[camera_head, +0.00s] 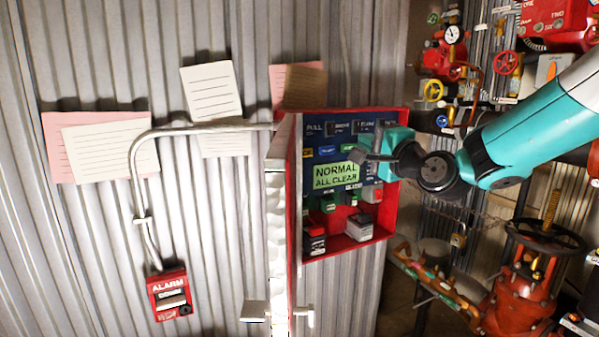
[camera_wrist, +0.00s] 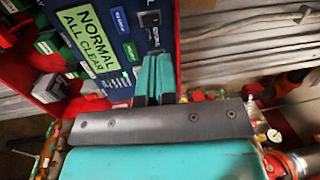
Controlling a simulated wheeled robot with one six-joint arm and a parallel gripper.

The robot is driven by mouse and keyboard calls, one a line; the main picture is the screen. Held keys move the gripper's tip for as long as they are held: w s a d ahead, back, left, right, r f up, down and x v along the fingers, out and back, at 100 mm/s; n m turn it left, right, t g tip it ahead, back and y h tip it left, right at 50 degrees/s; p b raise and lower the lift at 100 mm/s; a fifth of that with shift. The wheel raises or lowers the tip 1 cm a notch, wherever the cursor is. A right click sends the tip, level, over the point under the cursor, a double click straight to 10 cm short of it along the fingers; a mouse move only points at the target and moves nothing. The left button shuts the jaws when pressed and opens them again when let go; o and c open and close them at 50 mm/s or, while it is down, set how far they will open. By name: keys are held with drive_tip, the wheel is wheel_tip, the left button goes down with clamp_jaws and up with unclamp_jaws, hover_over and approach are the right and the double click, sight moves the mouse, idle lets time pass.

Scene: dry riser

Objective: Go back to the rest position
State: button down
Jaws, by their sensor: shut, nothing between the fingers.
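My gripper (camera_head: 367,156) is in front of the open red panel box on the wall. In the wrist view its two teal fingers (camera_wrist: 155,72) are side by side, shut and empty. My teal arm reaches in from the right. The panel box (camera_head: 398,225) has a blue face with a green display (camera_head: 335,175) reading "NORMAL ALL CLEAR"; the display also shows in the wrist view (camera_wrist: 86,38). My gripper covers part of the panel's upper right. Whether the fingers touch the panel cannot be told.
The box's door (camera_head: 278,230) stands open at its left. A red alarm box (camera_head: 170,293) hangs lower left under a conduit (camera_head: 139,185). Red valves and a handwheel (camera_head: 545,236) crowd the right side, with pipework (camera_head: 435,277) below my arm.

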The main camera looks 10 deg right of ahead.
drive_tip(key=s+a+f+n+g+y, duration=0.1)
drive_tip(key=s+a+f+n+g, duration=0.4)
drive_tip(key=s, duration=0.4)
drive_tip(key=s+a+f+n+g, duration=0.3)
drive_tip(key=s+a+n+g, duration=0.3)
drive_tip(key=s, duration=0.3)
drive_tip(key=s+d+f+n+g+h, duration=0.2)
drive_tip(key=s+n+g, duration=0.1)
drive_tip(key=s, duration=0.6)
drive_tip(key=s+d+f+n+g+h, duration=0.1)
drive_tip(key=s+d+f+n+g, duration=0.1)
drive_tip(key=s+n, duration=0.4)
drive_tip(key=s+f+g, duration=0.1)
drive_tip(key=s+g, duration=0.1)
drive_tip(key=s, duration=0.2)
drive_tip(key=shift+d+f+h, duration=0.3)
drive_tip(key=shift+f+h, duration=0.05)
drive_tip(key=shift+h, duration=0.05)
